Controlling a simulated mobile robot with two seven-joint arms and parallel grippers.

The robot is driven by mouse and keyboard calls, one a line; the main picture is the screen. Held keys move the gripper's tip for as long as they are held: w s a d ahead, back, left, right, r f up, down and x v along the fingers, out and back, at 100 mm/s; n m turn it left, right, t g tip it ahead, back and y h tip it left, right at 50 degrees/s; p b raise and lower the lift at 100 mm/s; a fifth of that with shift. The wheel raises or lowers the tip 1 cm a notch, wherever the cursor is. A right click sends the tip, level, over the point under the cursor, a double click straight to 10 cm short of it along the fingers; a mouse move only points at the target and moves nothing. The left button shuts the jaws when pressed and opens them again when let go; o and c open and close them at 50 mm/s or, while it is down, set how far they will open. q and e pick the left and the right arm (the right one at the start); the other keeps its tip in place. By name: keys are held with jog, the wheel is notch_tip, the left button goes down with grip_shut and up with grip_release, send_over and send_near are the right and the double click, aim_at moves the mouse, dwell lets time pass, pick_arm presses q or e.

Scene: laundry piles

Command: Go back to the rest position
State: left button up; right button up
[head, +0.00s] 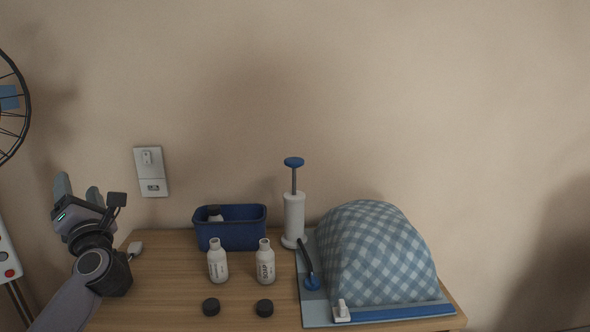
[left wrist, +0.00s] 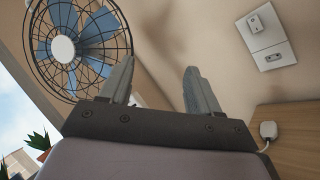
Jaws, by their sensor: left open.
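My left gripper (head: 77,188) is raised at the left end of the wooden table, its fingers pointing up beside the wall. In the left wrist view the two fingers (left wrist: 158,85) are spread apart with nothing between them. My right gripper shows in neither view.
The table (head: 170,290) holds a blue bin (head: 240,236), two white bottles (head: 217,262) (head: 265,262), two black caps (head: 211,307) (head: 264,306), a pump (head: 293,215) and a checkered cloth mound (head: 378,255). A fan (left wrist: 75,45) stands left. A wall socket (head: 151,172) is near the gripper.

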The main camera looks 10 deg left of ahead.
pick_arm(q)
jog(key=s+d+f+m+t+h, duration=0.25)
jog(key=d+f+m+h, duration=0.7)
jog(key=m, duration=0.65)
jog(key=s+d+f+m+t+h, duration=0.2)
jog(key=d+f+m+t+h, duration=0.2)
jog(key=d+f+m+h, duration=0.85)
jog(key=s+d+f+m+g+y, duration=0.1)
jog(key=s+f+m+g+y, duration=0.1)
jog(key=s+f+m+g, duration=1.25)
jog(key=s+d+f+n+t+p, duration=0.1)
jog(key=s+d+n+t+p, duration=0.2)
jog(key=d, duration=0.6)
jog(key=shift+s+n+t+p, duration=0.35)
jog(key=shift+n+t+p, duration=0.25)
jog(key=shift+t, duration=0.1)
jog(key=shift+f, duration=0.15)
